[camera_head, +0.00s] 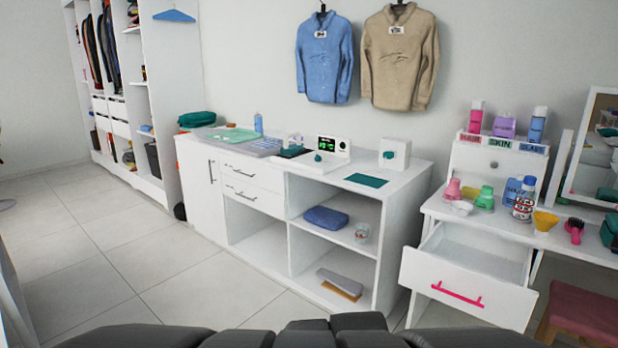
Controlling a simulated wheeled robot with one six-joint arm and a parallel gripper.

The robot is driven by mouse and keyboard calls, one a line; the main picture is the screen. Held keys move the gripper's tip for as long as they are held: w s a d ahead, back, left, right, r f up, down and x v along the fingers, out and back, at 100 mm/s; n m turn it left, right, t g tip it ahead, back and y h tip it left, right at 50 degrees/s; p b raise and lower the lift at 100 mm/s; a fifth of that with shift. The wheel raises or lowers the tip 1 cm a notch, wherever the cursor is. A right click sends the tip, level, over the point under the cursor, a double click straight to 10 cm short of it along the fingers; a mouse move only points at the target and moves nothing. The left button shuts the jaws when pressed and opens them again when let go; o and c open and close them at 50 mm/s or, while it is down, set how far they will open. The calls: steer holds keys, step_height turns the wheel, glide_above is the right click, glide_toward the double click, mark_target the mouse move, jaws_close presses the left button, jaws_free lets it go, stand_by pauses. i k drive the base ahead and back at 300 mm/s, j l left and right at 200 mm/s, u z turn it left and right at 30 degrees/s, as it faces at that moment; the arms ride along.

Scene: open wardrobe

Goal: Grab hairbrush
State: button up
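A pink hairbrush (574,230) with dark bristles lies at the right of the white vanity top (428,203). It is right of a yellow funnel-shaped item (545,221) and left of a dark teal object (609,230) cut by the picture's right edge. Dark grey segments along the bottom edge look like part of my own body. No gripper or fingertips show in this view, so I cannot see where my gripper is relative to the hairbrush.
The vanity drawer (468,291) with a pink handle stands open and sticks out. A stool with a reddish seat (590,310) is below the hairbrush. Bottles (525,199) crowd the vanity left of the hairbrush. A mirror (600,150) stands behind. Tiled floor (120,270) is clear at left.

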mark_target(574, 226)
steer(key=z, duration=1.7)
